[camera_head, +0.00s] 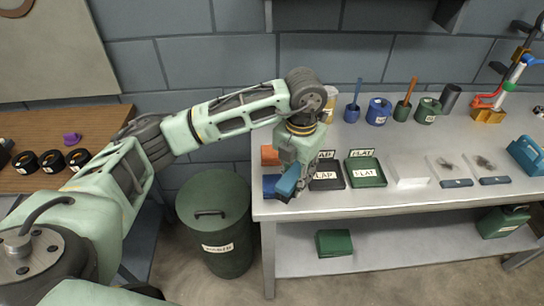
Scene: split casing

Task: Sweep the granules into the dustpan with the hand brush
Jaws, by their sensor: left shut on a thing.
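My left gripper (294,174) is over the front left corner of the grey workbench (390,199), pointing down. It is shut on a small blue block-like thing (286,183); whether this is the hand brush I cannot tell. Dark, fine patches that look like granules lie on two pale square plates at the right, one patch (446,165) on the left plate and one (483,162) on the right plate. Each plate has a dark blue-grey bar along its front. I cannot clearly make out a dustpan. My right gripper is not in view.
A black tray (327,182) and a green tray (365,172) stand close right of the gripper, then a white block (408,171). Cups with tools and canisters line the back. A lidded green bin (213,225) stands on the floor left of the bench.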

